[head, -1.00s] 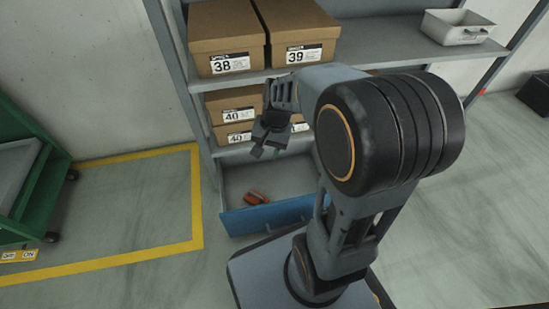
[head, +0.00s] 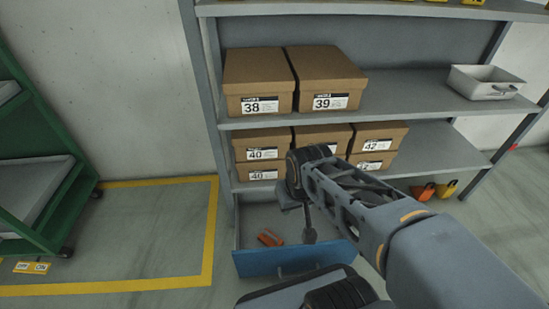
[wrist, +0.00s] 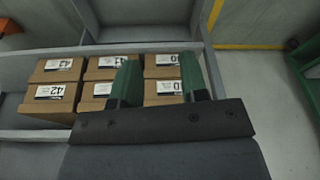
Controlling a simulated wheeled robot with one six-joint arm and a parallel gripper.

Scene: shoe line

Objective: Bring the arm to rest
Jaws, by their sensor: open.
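My arm (head: 400,235) reaches in from the lower right of the head view, its wrist in front of the lower row of boxes. My gripper (wrist: 159,78) shows in the wrist view as two green fingers standing well apart, with nothing between them. In the head view the gripper end hangs below the wrist, over the open drawer, and its fingers are too small to make out clearly. Boxes marked 40 (wrist: 163,88) and 42 (wrist: 50,92) show beyond the fingers in the wrist view, apart from them.
A shelf rack holds boxes 38 (head: 258,85) and 39 (head: 325,80), smaller boxes below, and a grey bin (head: 487,82). A blue-fronted drawer (head: 290,260) stands open with an orange object (head: 270,237) in it. A green cart (head: 40,170) stands left; the yellow-lined floor (head: 110,240) is clear.

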